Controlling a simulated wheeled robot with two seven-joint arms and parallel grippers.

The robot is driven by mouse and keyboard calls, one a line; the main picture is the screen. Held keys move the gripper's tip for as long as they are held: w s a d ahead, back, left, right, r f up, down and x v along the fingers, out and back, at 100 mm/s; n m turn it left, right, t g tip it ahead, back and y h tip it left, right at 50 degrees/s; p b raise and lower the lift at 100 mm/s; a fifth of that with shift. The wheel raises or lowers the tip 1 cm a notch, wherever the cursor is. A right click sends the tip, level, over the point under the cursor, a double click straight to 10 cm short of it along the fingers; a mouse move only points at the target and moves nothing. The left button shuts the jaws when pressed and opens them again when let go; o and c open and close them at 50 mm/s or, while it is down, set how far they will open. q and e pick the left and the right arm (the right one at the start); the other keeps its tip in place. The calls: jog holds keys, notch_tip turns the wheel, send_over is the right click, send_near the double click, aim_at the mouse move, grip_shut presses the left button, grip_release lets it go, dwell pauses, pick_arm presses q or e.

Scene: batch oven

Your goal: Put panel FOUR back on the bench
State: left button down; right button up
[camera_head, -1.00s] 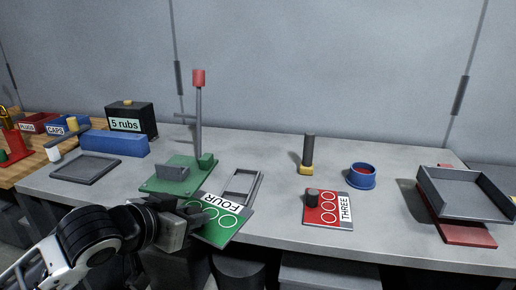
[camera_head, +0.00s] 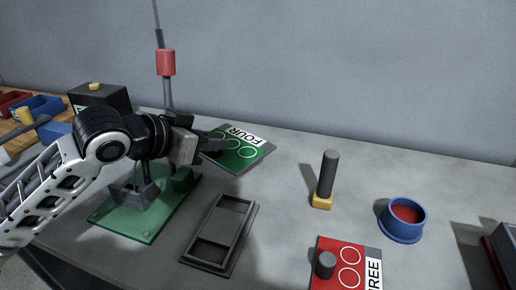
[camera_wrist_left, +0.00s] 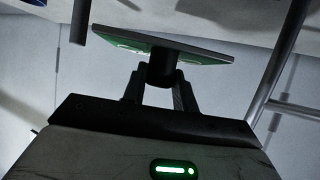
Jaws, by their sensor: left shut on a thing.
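Panel FOUR is a green plate (camera_head: 240,152) with white rings and a white label strip. It is beyond the dark grey frame in the head view. My left gripper (camera_head: 208,144) is shut on the panel's dark knob, at its left side. In the left wrist view the gripper (camera_wrist_left: 160,92) grips the knob under the tilted-looking plate (camera_wrist_left: 185,51). The panel seems to hang above the grey bench (camera_head: 300,170); its exact height I cannot tell. My right gripper is not in view.
The dark frame (camera_head: 243,238) lies empty in front. A yellow-based cylinder (camera_head: 326,180), a blue round dish (camera_head: 386,222) and red panel THREE (camera_head: 334,250) are right. The bench behind them is clear.

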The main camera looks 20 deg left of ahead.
aim_at(234, 135)
pick_arm(q)
jog(key=w+f, duration=0.1)
jog(key=w, duration=0.1)
jog(key=w+f, duration=0.1)
jog(key=w, duration=0.2)
jog(key=w+d+f+p, duration=0.1)
jog(key=w, duration=0.1)
jog(key=shift+w, duration=0.15)
jog(key=w+f, duration=0.4)
jog(key=f, duration=0.1)
jog(key=shift+w+d+f, duration=0.15)
jog(key=shift+w+d, duration=0.15)
jog(key=shift+d, duration=0.05)
jog(key=shift+w+f, duration=0.45)
jog(key=shift+f, duration=1.65)
jog(key=shift+f, duration=0.1)
jog(key=c, duration=1.1)
grip_release()
